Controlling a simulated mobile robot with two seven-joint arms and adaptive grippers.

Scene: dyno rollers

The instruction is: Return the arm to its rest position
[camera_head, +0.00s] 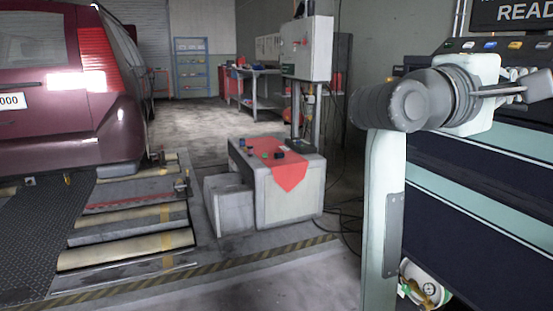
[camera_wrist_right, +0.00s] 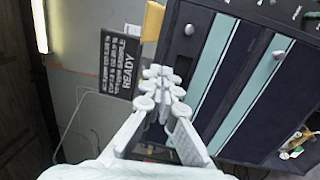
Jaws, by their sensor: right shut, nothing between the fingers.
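My right gripper (camera_wrist_right: 156,74) fills the middle of the right wrist view. Its pale fingers come together at the tips, shut with nothing visible between them. It is raised, with the black READY screen (camera_wrist_right: 117,62) behind it to the left and the dark cabinet with teal stripes (camera_wrist_right: 242,85) to the right. In the head view my right arm stands at the right, a pale upright link and grey joint in front of the cabinet (camera_head: 470,205). I cannot make out the fingertips clearly there. My left gripper is in neither view.
A grey block with a red cloth (camera_head: 290,176) and small items stands mid-floor. Left are floor rollers (camera_head: 125,225) and a maroon car (camera_head: 60,100). A grey box on a post (camera_head: 307,48) stands behind. Gauge and fittings (camera_head: 424,287) sit low by the cabinet. Open floor lies behind.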

